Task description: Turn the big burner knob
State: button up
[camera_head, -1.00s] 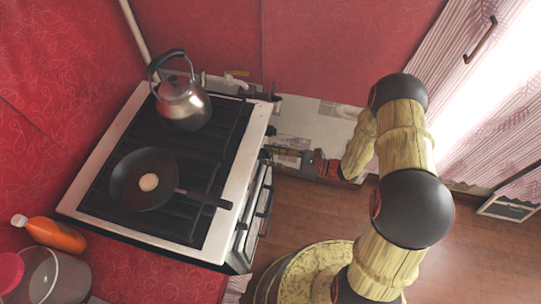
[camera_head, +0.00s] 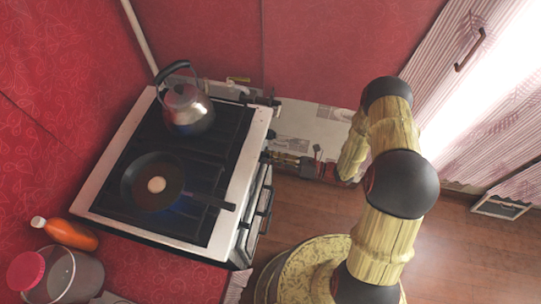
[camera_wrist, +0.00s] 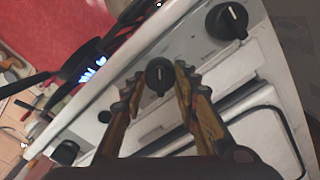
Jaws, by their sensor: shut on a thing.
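The stove's front panel (camera_wrist: 205,62) shows in the wrist view with several black knobs. One black knob (camera_wrist: 160,76) with a white mark sits between the fingertips of my gripper (camera_wrist: 159,73), which is shut on it. The mark points roughly upward in the picture. In the head view my gripper (camera_head: 284,158) reaches the stove's right edge, and the held knob is hidden there. A frying pan (camera_head: 145,205) with an egg (camera_head: 156,184) stands on the front burner. A blue flame (camera_wrist: 92,70) burns under the pan in the wrist view.
A kettle (camera_head: 187,108) stands on the back burner. Another black knob (camera_wrist: 227,20) is beside the held one, upper right. Wooden floor (camera_head: 315,205) is clear.

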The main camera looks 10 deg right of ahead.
jog(key=m+p, duration=0.2)
jog(key=m, duration=0.2)
jog(key=shift+r+m, duration=0.1)
jog(key=shift+m, duration=0.3)
jog(key=m+p, duration=0.2)
jog(key=m, duration=0.3)
jog(key=shift+w, duration=0.1)
jog(key=shift+c, duration=0.2)
jog(key=shift+o, duration=0.2)
jog(key=m+p, duration=0.1)
jog(key=m, duration=0.4)
jog(key=shift+p, duration=0.3)
jog(key=shift+m+p, duration=0.4)
jog(key=shift+m, duration=1.8)
jog(key=shift+c, duration=0.2)
jog(key=shift+o, duration=0.2)
jog(key=shift+f, duration=0.2)
jog(key=o, duration=1.2)
jog(key=shift+c, duration=0.2)
